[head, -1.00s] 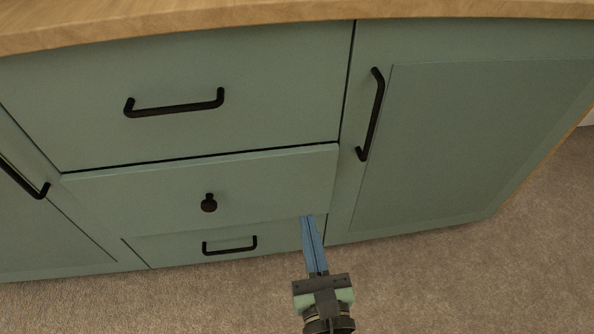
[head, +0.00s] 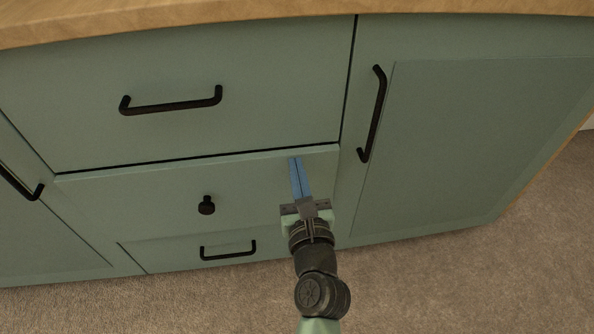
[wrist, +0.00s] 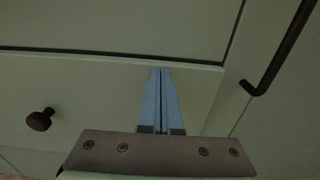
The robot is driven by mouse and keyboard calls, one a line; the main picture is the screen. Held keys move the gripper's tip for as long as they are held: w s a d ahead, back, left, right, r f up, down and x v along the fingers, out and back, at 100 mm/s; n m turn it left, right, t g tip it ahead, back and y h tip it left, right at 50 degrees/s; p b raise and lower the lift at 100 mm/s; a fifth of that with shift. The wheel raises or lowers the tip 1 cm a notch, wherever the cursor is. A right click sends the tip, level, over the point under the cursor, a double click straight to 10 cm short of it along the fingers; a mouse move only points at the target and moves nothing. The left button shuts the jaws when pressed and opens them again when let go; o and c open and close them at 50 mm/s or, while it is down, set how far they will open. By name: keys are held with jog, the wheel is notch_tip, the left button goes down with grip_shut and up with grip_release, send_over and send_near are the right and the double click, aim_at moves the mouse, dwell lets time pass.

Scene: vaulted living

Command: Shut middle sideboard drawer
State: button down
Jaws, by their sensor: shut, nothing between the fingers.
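The middle sideboard drawer (head: 150,205) has a green front with a dark round knob (head: 206,205). Its front stands slightly proud of the sideboard face, with its top edge showing. My gripper (head: 293,160) is shut and empty, its blue fingers together in front of the right part of the drawer front, near the top edge. In the wrist view the drawer front (wrist: 95,95) fills the middle, with the knob (wrist: 40,120) at left. The fingertips (wrist: 160,70) reach close to the top edge there; I cannot tell whether they touch the front.
Above is a wider drawer with a bar handle (head: 172,106); below is a lower drawer with a bar handle (head: 228,251). A cupboard door (head: 470,140) with an upright handle (head: 374,115) is at the right. Carpet (head: 440,285) lies in front.

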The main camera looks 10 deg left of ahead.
jog(key=shift+w, duration=0.1)
jog(key=shift+p+x, duration=0.55)
jog(key=shift+x, duration=0.55)
jog(key=shift+a+r, duration=0.1)
jog(key=shift+r, duration=0.1)
